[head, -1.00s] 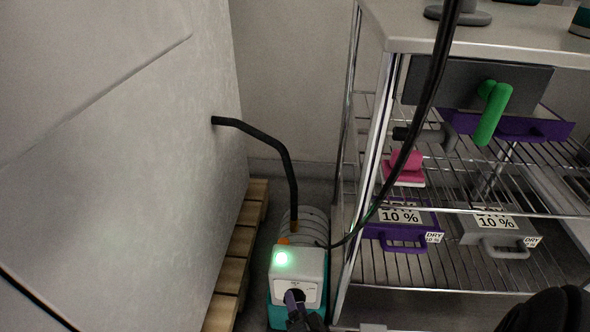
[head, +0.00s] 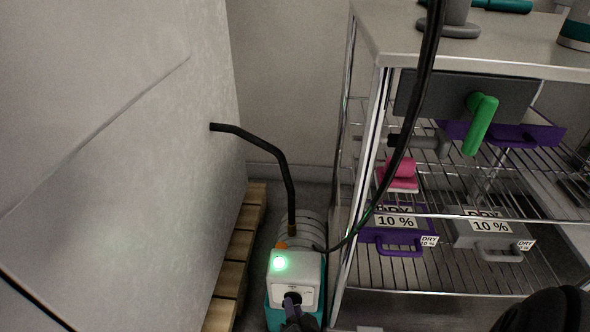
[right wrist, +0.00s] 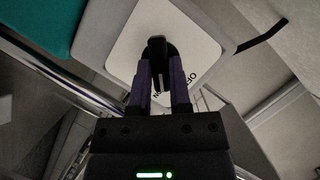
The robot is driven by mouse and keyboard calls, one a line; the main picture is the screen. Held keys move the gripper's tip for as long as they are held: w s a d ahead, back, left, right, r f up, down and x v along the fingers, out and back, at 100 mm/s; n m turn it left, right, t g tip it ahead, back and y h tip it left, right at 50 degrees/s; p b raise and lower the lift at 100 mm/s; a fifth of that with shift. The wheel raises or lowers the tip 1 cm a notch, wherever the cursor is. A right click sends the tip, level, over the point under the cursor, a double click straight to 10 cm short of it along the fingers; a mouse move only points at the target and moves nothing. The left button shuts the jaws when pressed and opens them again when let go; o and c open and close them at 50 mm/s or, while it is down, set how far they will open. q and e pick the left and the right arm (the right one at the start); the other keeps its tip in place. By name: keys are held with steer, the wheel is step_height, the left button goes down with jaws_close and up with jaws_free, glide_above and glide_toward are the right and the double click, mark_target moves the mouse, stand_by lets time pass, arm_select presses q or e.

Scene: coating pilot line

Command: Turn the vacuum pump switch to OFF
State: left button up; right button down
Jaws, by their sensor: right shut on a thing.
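The vacuum pump (head: 309,268) is a white and teal unit on the floor, with a ribbed grey body behind it and a lit green lamp (head: 279,263) on top. Its front has a white switch plate (head: 307,291), which also shows in the right wrist view (right wrist: 125,50). My right gripper (head: 291,300) is at this plate. In the right wrist view its purple fingers (right wrist: 161,75) are shut on the black switch knob (right wrist: 157,48). The letters OFF and part of ON show beside the knob. The fingers partly hide the knob, so I cannot tell which mark it points to.
A wire shelf rack (head: 455,271) stands close on the pump's right, with purple and grey bins labelled DRY 10 %. A large pale panel (head: 110,150) on a wooden pallet (head: 236,265) is on the left. A black hose (head: 275,150) runs from it to the pump.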

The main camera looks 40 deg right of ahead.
arm_select(q)
steer(key=shift+g, duration=0.3)
steer(key=shift+s+f+p, duration=0.25)
steer(key=shift+s+f, duration=0.05)
steer(key=shift+s, duration=0.6)
steer(key=shift+s+f+p, duration=0.25)
steer(key=shift+s, duration=0.65)
steer(key=shift+s+f+p, duration=0.25)
steer(key=shift+s+f, duration=0.05)
steer(key=shift+s, duration=0.6)
arm_select(e)
steer(key=shift+w+a+r+n+g+h, duration=0.1)
steer(key=shift+n+g+h, duration=0.4)
steer(key=shift+n+g, duration=0.8)
steer(key=shift+w+a+n+g+h, duration=0.1)
steer(key=shift+n+g+h, duration=0.45)
steer(key=shift+n, duration=1.35)
arm_select(q)
steer(key=shift+w, duration=0.1)
arm_select(e)
steer(key=c, duration=0.6)
jaws_free()
steer(key=shift+o, duration=0.2)
